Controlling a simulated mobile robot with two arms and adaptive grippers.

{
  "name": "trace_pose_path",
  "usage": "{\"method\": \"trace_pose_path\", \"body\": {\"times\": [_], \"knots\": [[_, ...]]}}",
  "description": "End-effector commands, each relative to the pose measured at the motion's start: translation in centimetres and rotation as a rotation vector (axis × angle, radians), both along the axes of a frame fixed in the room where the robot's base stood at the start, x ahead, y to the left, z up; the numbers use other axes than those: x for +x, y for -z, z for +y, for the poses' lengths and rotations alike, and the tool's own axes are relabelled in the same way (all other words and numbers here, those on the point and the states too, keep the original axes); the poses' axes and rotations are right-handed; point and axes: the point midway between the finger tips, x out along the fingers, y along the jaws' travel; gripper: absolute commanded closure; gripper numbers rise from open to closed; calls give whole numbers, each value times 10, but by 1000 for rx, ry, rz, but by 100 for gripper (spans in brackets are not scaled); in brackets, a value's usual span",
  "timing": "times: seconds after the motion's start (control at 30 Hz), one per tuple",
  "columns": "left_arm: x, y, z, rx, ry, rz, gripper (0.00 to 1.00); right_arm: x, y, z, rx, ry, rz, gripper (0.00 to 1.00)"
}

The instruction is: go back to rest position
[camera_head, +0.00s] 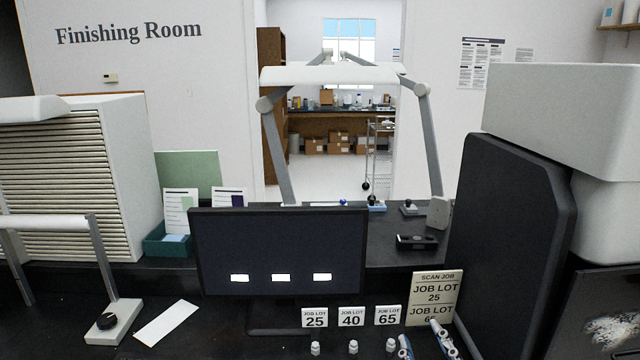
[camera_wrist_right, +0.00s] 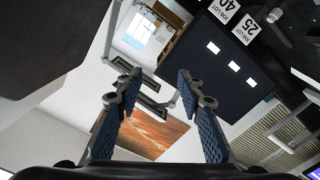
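My right gripper (camera_head: 424,340) shows at the bottom edge of the head view, in front of the scan job sign. In the right wrist view (camera_wrist_right: 158,88) its two blue-padded fingers stand apart with nothing between them. My left gripper is not in the head view. Three small white crown-like pieces (camera_head: 352,346) stand in a row at the bottom, left of my right gripper. Behind them stand cards reading job lot 25 (camera_head: 314,317), 40 (camera_head: 351,317) and 65 (camera_head: 388,315).
A dark monitor (camera_head: 278,255) with three white patches stands behind the cards. The scan job sign (camera_head: 434,297) is close to my right gripper. A large dark panel and white machine (camera_head: 560,120) crowd the right. A louvred white unit (camera_head: 60,180) stands left.

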Motion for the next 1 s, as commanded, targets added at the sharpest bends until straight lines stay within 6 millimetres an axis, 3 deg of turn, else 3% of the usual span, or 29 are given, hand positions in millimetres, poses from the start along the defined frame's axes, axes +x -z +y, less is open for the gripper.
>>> {"method": "trace_pose_path", "body": {"times": [0.03,0.1,0.2,0.3,0.43,0.63,0.87,1.0], "knots": [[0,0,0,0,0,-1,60,-10,35,-13,48,46,122,65],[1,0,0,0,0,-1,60,-31,83,-27,107,102,295,65],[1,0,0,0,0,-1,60,-71,145,-38,179,167,532,65],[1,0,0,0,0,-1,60,-115,190,-41,233,208,736,65],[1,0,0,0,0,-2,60,-170,231,-38,282,240,956,65],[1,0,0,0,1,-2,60,-252,266,-27,337,261,1242,65],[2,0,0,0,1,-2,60,-239,333,-25,329,264,1271,65],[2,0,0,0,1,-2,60,-237,384,-24,323,267,1292,65]]}}
